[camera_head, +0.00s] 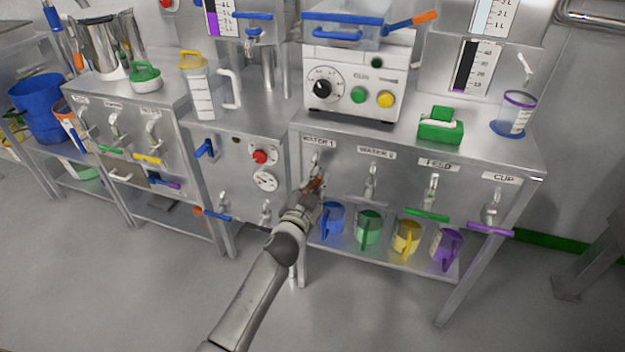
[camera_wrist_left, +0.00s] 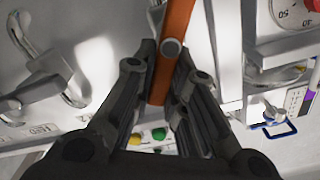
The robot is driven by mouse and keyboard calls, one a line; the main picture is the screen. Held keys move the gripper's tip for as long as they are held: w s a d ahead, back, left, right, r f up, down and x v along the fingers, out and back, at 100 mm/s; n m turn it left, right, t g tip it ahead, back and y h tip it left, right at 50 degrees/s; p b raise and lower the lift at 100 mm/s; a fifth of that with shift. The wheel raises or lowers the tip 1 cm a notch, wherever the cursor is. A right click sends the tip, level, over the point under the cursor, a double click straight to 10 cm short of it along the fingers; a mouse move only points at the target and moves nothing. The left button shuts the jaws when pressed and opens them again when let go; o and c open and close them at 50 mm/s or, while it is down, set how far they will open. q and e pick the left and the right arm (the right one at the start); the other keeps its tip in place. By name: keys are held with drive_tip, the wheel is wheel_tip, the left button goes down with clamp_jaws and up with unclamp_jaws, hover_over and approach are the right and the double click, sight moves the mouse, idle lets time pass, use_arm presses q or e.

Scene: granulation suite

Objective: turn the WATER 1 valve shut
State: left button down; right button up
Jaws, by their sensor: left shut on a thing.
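The WATER 1 tap (camera_head: 316,160) is on the front of the steel cabinet, under its label (camera_head: 318,141). Its orange handle (camera_head: 319,182) is mostly hidden behind my left gripper (camera_head: 313,189). In the left wrist view the orange handle (camera_wrist_left: 178,30) runs lengthwise between the fingers, with a round grey pin on it. My left gripper (camera_wrist_left: 164,72) is shut on this handle, one finger on each side. How far the valve is turned cannot be told. My right gripper is not in view.
To the right are the WATER 2 tap (camera_head: 371,180), the FEED tap with green handle (camera_head: 427,215) and the CUP tap with purple handle (camera_head: 491,230). Several mugs, including a blue one (camera_head: 333,220), stand on the shelf below. Left is a blue-orange handle (camera_head: 214,214). The front floor is clear.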

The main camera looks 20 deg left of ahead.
use_arm(q)
drive_tip(key=m, duration=0.2)
drive_tip(key=shift+d+f+m, duration=0.35)
drive_tip(key=shift+m, duration=0.05)
drive_tip(key=shift+f+m+b, duration=0.1)
drive_tip(key=shift+m+b, duration=0.2)
drive_tip(key=shift+m, duration=0.2)
drive_tip(key=m, duration=0.2)
drive_tip(key=f+m+b, duration=0.1)
drive_tip(key=m, duration=0.2)
drive_tip(key=d+f+m+b, duration=0.1)
drive_tip(key=m, duration=0.2)
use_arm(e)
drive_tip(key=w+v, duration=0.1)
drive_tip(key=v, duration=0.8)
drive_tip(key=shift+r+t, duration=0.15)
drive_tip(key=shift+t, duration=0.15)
use_arm(q)
drive_tip(key=shift+f, duration=0.1)
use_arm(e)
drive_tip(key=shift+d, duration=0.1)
use_arm(q)
drive_tip(key=c, duration=1.4)
unclamp_jaws()
drive_tip(key=shift+c, duration=0.2)
drive_tip(key=shift+s, duration=0.15)
